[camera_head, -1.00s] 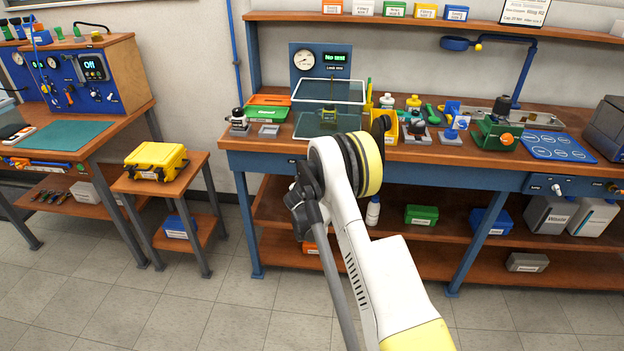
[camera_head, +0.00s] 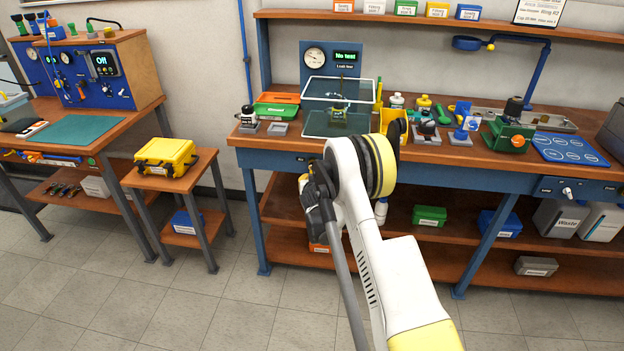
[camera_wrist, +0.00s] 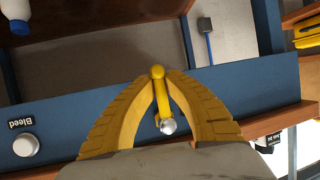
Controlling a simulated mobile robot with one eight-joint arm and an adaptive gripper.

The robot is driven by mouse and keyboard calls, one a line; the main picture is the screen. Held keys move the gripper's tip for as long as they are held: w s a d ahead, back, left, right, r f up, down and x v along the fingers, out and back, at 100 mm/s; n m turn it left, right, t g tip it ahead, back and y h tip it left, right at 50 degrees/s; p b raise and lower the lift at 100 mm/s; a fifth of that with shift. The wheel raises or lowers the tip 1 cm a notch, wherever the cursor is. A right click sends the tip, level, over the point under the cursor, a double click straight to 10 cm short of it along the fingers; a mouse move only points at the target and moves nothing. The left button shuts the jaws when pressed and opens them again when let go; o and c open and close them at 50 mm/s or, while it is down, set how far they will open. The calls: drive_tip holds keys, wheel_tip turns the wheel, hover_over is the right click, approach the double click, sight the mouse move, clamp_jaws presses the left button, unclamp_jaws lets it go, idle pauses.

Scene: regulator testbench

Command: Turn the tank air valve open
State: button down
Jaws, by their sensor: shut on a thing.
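The tank air valve shows in the wrist view as a small yellow lever (camera_wrist: 157,97) with a rounded end and a silver hub, on the blue front rail of the bench. My gripper (camera_wrist: 158,80) has its two yellow ribbed fingers closed around the lever, one on each side. The lever's rounded end sticks out between the fingertips, and the silver hub sits between the fingers. In the head view my own arm hides the gripper and the valve.
A silver knob labelled Bleed (camera_wrist: 25,146) sits on the same blue rail (camera_wrist: 70,118). A white bottle with a blue cap (camera_wrist: 17,12) is near the wrist view's corner. The workbench (camera_head: 280,143) carries several fixtures. A side table (camera_head: 178,183) holds a yellow case (camera_head: 165,157). Floor is clear between them.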

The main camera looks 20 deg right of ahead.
drive_tip(key=c, duration=1.4)
unclamp_jaws()
drive_tip(key=v, duration=1.2)
drive_tip(key=shift+a, duration=0.15)
